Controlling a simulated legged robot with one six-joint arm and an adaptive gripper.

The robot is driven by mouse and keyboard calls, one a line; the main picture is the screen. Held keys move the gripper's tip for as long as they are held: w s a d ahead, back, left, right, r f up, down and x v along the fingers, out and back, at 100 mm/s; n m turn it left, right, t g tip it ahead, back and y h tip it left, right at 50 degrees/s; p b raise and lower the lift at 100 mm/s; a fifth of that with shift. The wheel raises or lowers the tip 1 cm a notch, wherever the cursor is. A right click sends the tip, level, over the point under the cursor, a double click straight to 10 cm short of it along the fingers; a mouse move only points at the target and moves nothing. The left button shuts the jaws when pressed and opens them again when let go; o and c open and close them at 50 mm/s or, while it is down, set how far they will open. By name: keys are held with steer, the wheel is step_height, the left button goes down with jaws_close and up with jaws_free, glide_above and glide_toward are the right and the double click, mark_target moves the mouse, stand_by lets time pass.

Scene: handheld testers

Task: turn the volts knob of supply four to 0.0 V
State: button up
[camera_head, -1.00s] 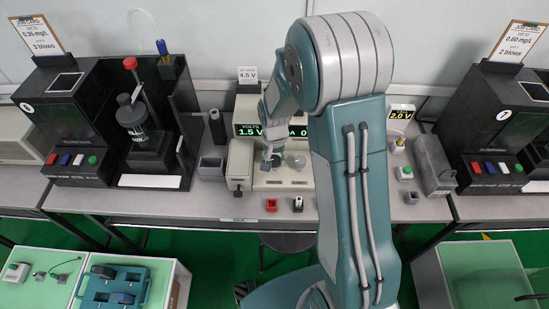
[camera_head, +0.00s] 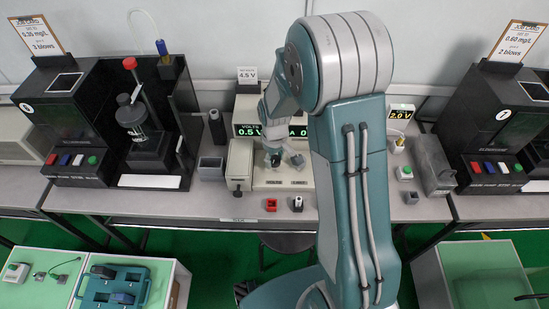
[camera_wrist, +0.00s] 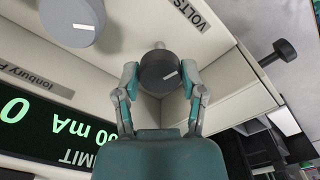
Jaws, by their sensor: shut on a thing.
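A cream bench supply (camera_head: 285,182) stands mid-bench in the head view, partly hidden by my arm. Its green display (camera_head: 250,131) reads 0.5 under the volts heading. In the wrist view its dark round volts knob (camera_wrist: 158,72) has a white mark on its face, near the VOLTS label (camera_wrist: 190,13). My gripper (camera_wrist: 160,82) has one finger on each side of this knob and is shut on it. In the head view my gripper (camera_head: 274,158) is small at the supply's front. The supply's number is not legible.
A larger grey knob (camera_wrist: 74,20) sits beside it in the wrist view, above the mA display (camera_wrist: 60,125). A cream box (camera_head: 240,163) stands close left of the supply. Red (camera_head: 271,204) and dark (camera_head: 297,203) small items lie in front. A 4.5 V card (camera_head: 247,73) stands behind.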

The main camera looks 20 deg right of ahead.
mark_target(274, 159)
steer(key=shift+n, duration=1.1)
steer(key=o, duration=1.1)
steer(key=shift+f, duration=0.1)
steer(key=shift+o, duration=0.2)
step_height(274, 159, up, 12)
steer(key=shift+w+a, duration=0.1)
